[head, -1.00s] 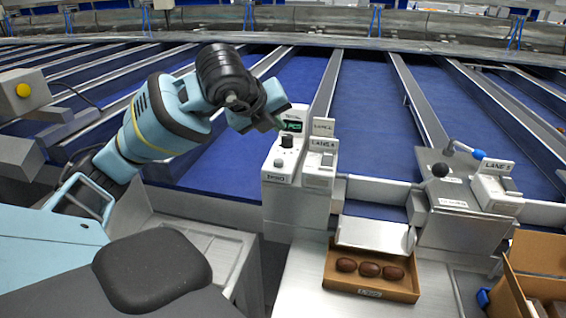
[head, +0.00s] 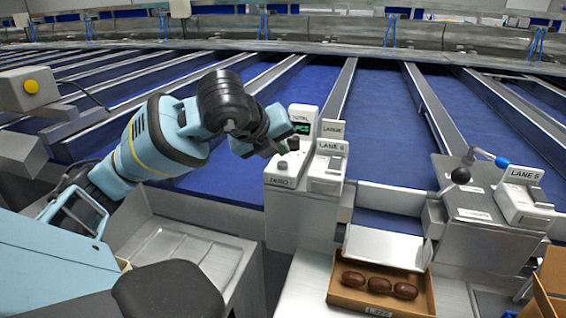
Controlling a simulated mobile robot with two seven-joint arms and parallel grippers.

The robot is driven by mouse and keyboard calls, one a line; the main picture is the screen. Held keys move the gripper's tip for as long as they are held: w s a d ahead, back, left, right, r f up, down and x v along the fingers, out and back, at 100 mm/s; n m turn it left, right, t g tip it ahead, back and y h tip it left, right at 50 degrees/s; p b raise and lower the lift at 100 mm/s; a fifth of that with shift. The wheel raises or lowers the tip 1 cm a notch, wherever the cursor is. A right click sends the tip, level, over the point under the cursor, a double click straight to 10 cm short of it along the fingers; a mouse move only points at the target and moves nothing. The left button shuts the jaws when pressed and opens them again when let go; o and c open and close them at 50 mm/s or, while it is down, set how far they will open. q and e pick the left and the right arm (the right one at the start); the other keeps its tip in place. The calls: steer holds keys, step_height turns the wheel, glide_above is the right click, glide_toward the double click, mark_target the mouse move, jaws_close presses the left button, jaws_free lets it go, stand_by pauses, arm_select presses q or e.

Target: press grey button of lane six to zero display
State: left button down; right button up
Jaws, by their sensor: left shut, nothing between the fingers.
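A black knob (head: 293,143) sits below the display. A round grey button (head: 282,165) is on the lower front face, above a label that seems to read ZERO (head: 281,181). My left gripper (head: 277,149) is shut and empty, up and left of the button in the picture. Contact with the unit cannot be told. My right gripper is out of view.
A similar unit with a lane sign (head: 525,174) stands at right beside a ball-topped lever (head: 460,176). An open carton (head: 340,297) with three dates sits below the chute. Blue lanes (head: 385,120) with metal dividers run behind. Another brown carton (head: 545,300) is at lower right.

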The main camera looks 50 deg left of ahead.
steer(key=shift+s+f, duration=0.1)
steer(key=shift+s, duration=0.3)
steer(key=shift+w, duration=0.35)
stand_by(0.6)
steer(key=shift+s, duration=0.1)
arm_select(q)
steer(key=shift+f+b, duration=0.35)
steer(key=shift+f, duration=0.05)
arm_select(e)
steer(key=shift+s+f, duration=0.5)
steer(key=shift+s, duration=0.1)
